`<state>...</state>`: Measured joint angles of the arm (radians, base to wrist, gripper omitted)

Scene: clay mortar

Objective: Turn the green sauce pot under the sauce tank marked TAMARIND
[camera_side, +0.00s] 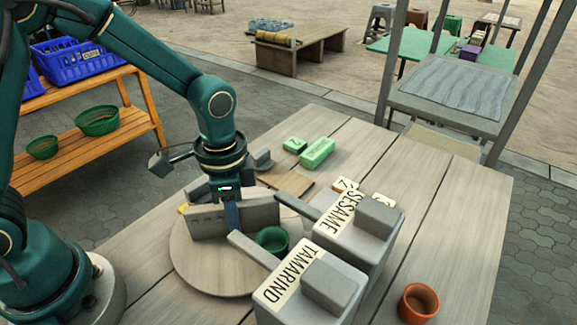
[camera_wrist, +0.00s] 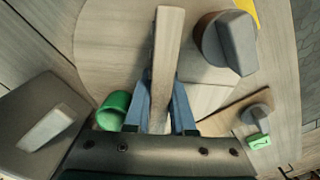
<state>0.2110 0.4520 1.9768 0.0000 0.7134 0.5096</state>
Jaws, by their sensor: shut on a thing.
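The round wooden turntable (camera_side: 205,272) lies on the plank table. An upright bar stands across it, and my gripper (camera_side: 233,212) is shut on this bar (camera_side: 262,212). In the wrist view the bar (camera_wrist: 166,50) runs between the two blue fingers (camera_wrist: 160,122). The green sauce pot (camera_side: 272,241) sits on the turntable's right part, between the two tank spouts. It also shows left of the fingers in the wrist view (camera_wrist: 112,110). The tank marked TAMARIND (camera_side: 290,292) stands at front right; its spout (camera_side: 254,250) reaches over the turntable, with its tip left of the pot.
The tank marked SESAME (camera_side: 343,228) stands behind it, its spout (camera_side: 298,206) also pointing toward the turntable. An orange cup (camera_side: 417,303) is at front right. Green blocks (camera_side: 317,153) lie at the back. A grey-topped round object (camera_wrist: 228,45) shows right of the bar in the wrist view.

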